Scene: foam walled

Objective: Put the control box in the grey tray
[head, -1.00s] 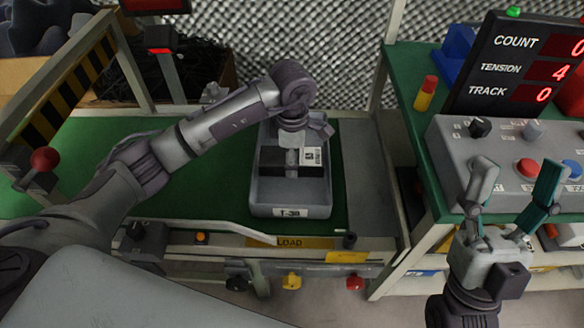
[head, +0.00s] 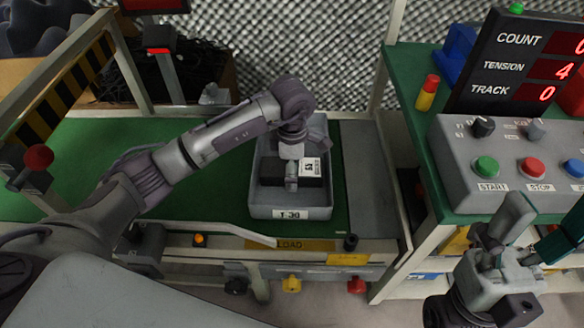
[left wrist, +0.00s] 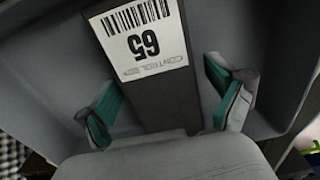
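The control box (head: 268,172) is a flat black block with a white label. It lies inside the grey tray (head: 290,213), which is marked T-30 and rests on the green bench. In the left wrist view the box (left wrist: 160,100) shows its barcode label with "65". My left gripper (head: 291,180) is down in the tray over the box. Its two teal-padded fingers (left wrist: 165,100) stand apart on either side of the box, with a visible gap at the right finger. My right gripper (head: 546,215) is open and empty in front of the control panel.
The button panel (head: 510,160) with START and STOP stands on the right green table, below a COUNT/TENSION/TRACK display (head: 510,68). A red-and-yellow cylinder (head: 427,92) stands beside it. A striped barrier (head: 65,85) is at the left. Bare green bench (head: 95,150) lies left of the tray.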

